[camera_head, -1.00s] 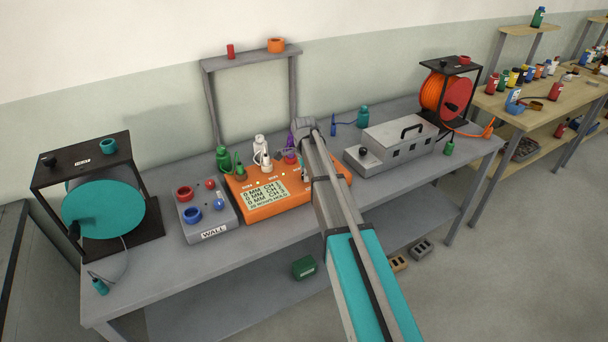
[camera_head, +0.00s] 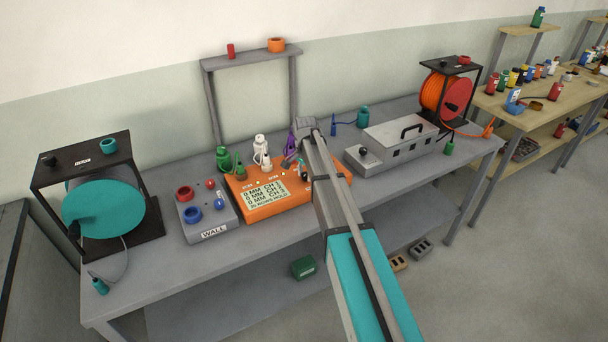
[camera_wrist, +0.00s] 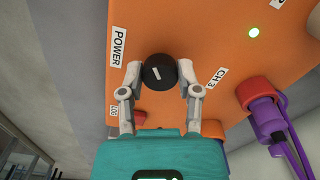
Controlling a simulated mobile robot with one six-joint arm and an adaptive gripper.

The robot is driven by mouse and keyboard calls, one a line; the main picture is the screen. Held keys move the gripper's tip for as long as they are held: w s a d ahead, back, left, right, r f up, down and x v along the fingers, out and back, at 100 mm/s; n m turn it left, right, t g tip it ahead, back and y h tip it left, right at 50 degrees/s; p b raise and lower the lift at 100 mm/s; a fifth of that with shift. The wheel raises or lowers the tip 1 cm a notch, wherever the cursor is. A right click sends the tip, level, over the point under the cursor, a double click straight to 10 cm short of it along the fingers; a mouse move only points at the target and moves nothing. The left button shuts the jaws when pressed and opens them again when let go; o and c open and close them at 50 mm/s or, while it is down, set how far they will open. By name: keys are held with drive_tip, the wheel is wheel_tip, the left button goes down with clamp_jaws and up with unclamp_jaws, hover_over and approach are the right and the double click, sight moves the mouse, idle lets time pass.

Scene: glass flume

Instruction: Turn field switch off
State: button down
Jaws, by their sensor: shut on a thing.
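A round black knob (camera_wrist: 158,72) with a white mark sits on the orange instrument box (camera_wrist: 200,30), between labels reading POWER and CH 3. The fingers of my gripper (camera_wrist: 159,78) are shut on this knob, one on each side, in the wrist view. I can read no label saying field, so I cannot tell from the wording whether this knob is the field switch. In the head view the orange box (camera_head: 238,195) stands mid-bench with a lit display, and my arm hides part of its right side.
A grey box marked WALL (camera_head: 210,220) stands left of the orange box. A grey metal case (camera_head: 400,140) is to its right. A teal reel (camera_head: 103,208) and an orange reel (camera_head: 437,92) stand towards the bench ends.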

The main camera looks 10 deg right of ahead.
drive_tip(key=n, duration=0.5)
drive_tip(key=shift+s+d+n, duration=0.1)
drive_tip(key=shift+d+n, duration=0.05)
drive_tip(key=shift+n, duration=0.15)
drive_tip(key=n, duration=0.5)
drive_tip(key=shift+n, duration=0.3)
drive_tip(key=shift+c, duration=1.5)
unclamp_jaws()
drive_tip(key=s, duration=2.8)
drive_tip(key=shift+s+r+m, duration=0.3)
drive_tip(key=shift+s+m, duration=0.1)
